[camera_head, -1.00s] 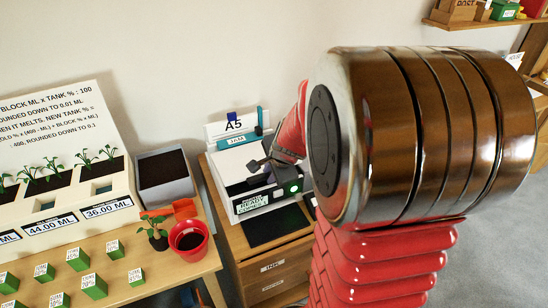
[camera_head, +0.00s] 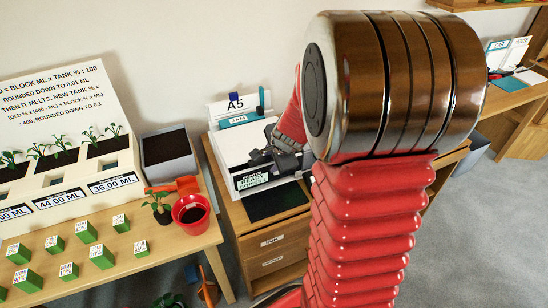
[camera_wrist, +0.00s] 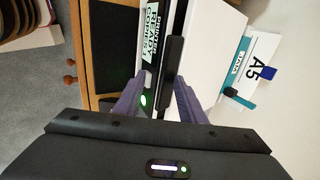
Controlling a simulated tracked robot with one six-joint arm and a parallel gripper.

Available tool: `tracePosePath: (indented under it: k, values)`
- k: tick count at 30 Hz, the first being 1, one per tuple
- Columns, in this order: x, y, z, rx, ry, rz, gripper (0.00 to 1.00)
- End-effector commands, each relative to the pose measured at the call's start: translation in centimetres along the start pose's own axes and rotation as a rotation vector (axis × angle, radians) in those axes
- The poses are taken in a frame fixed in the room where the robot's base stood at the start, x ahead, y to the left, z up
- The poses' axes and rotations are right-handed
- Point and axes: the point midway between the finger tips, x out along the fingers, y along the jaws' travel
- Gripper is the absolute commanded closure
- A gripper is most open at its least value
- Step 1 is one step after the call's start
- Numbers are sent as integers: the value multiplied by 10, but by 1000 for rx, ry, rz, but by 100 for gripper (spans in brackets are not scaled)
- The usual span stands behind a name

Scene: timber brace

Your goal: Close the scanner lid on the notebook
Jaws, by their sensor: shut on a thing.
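The scanner (camera_head: 252,181) is a white and black unit with a green READY label, standing on a wooden cabinet. Its white lid (camera_head: 240,145) is a flat panel above the dark front; it also shows in the wrist view (camera_wrist: 203,40). I cannot tell exactly how far it is tilted. My gripper (camera_head: 263,157) is at the lid's front right edge. In the wrist view my gripper (camera_wrist: 159,87) has a finger on each side of a black bar (camera_wrist: 173,60) along the lid's edge and is shut on it. I cannot make out the notebook.
A holder marked A5 (camera_head: 236,103) with teal pieces stands behind the scanner. A dark pad (camera_head: 276,201) lies in front of it. A red pot (camera_head: 192,212) and seedling stand on the left table. My arm hides much of the middle; a desk with cards (camera_head: 512,78) is at right.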

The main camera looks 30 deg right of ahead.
Motion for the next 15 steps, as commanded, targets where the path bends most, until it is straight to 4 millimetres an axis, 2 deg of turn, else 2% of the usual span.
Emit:
tracePosePath:
  k: [1, 3, 15]
  values:
    - [10, 18, 2, 5, -9, 37, 76]
    - [10, 17, 4, 5, -10, 37, 72]
    - [10, 17, 9, 0, -17, 38, 72]
